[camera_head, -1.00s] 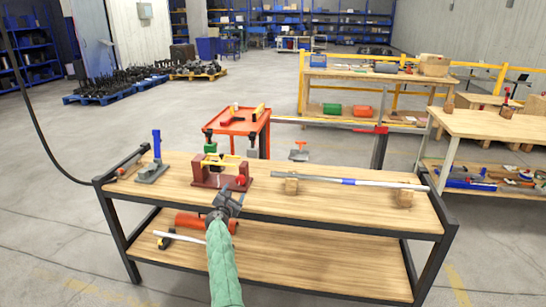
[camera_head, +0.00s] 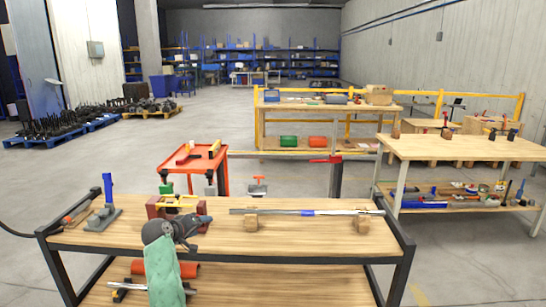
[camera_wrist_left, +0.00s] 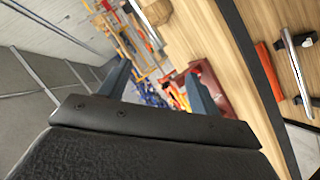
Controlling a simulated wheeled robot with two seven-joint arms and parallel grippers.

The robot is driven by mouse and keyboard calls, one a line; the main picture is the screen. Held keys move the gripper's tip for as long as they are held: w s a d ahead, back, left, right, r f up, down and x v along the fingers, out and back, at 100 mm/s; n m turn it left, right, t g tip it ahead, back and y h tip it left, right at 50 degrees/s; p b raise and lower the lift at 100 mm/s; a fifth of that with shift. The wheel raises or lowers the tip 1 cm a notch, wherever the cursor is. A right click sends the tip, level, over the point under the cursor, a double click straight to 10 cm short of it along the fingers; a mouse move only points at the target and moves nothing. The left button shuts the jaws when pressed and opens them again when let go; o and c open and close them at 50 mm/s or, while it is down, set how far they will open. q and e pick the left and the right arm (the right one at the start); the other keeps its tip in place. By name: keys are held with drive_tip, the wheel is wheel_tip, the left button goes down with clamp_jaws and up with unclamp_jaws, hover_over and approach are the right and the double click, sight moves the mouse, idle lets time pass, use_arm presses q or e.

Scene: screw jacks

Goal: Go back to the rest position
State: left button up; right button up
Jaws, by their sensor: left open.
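My left gripper (camera_head: 197,233) is in front of the dark-red fixture (camera_head: 160,208) on the near workbench (camera_head: 285,239), at the end of my green-sleeved arm. In the head view it partly covers the fixture. In the left wrist view the two dark fingers of my left gripper (camera_wrist_left: 157,75) stand apart with nothing held between them. The fixture also shows beyond the fingers in that view (camera_wrist_left: 212,93). My right gripper is in neither view.
A long metal bar (camera_head: 285,211) lies on wooden blocks on the workbench. A blue-handled tool (camera_head: 104,212) stands at its left end. A red cart (camera_head: 200,168) is behind the bench, with more tables at the right.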

use_arm(q)
drive_tip(key=s+d+f+m+g+y, duration=0.1)
drive_tip(key=s+f, duration=0.7)
drive_tip(key=s, duration=1.2)
drive_tip(key=s+d+f+m+g+y, duration=0.1)
drive_tip(key=s+d+f+m+g, duration=0.3)
drive_tip(key=s+f, duration=0.5)
drive_tip(key=s+d+f+m+g+y, duration=0.1)
drive_tip(key=s+d+f+g, duration=0.3)
drive_tip(key=s, duration=2.6)
wheel_tip(320, 180, down, 6)
drive_tip(key=shift+s+d+r+m+g+y, duration=0.25)
drive_tip(key=shift+s+d+m+g+y, duration=0.1)
drive_tip(key=shift+d+m, duration=0.6)
drive_tip(key=shift+d, duration=0.1)
